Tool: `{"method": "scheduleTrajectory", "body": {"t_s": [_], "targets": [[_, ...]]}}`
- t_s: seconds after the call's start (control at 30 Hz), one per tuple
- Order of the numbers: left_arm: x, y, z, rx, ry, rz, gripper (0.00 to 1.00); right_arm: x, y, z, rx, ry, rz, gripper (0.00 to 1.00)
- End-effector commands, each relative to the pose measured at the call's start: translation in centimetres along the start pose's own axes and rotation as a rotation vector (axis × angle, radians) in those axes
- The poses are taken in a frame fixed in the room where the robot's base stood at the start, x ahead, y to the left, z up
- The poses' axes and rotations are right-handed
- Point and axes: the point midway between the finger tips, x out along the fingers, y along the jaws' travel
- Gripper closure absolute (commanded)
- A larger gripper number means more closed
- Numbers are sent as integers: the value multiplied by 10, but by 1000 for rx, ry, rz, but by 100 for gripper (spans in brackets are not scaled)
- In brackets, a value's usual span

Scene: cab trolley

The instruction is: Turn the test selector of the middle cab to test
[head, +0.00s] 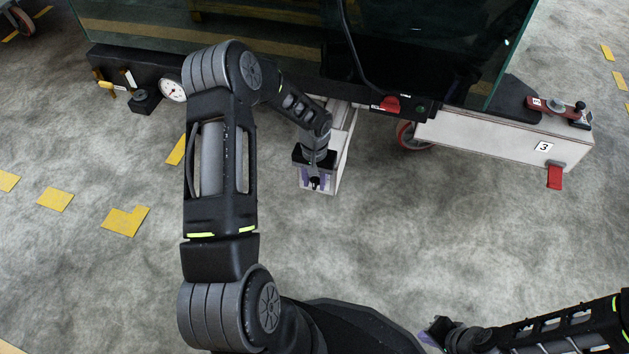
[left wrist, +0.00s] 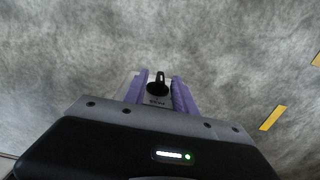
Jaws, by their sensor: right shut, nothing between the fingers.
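The test selector is a small black knob (left wrist: 158,86) on a pale panel, with small unreadable lettering below it. In the head view it is mostly hidden by my left gripper (head: 314,184), above the end of a white box-shaped arm (head: 341,152) under the trolley. In the left wrist view my left gripper (left wrist: 160,92) has its purple fingers apart, one on each side of the knob. I see no clear contact. The knob's upper part points away from my wrist. My right gripper (head: 437,335) is shut and empty at the bottom edge, far from the selector.
The trolley carries glass panes (head: 470,60) with a dark lower rail. A white beam (head: 500,138) marked 3, with a red tab (head: 555,176), extends right. A dial gauge (head: 172,89) sits at left, beside my left arm. The grey floor in front is free, with yellow markings (head: 125,221).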

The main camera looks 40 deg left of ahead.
Motion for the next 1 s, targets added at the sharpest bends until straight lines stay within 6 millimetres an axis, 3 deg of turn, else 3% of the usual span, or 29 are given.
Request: {"method": "scheduleTrajectory", "body": {"t_s": [0.07,0.47,1.0], "targets": [[0,0,0,0,0,0,67,0,0,0,0,0,0,100],[0,0,0,0,0,0,99,0,0,0,0,-1,0,100],[-1,0,0,-1,0,5,100,-1,0,0,0,-1,0,100]]}}
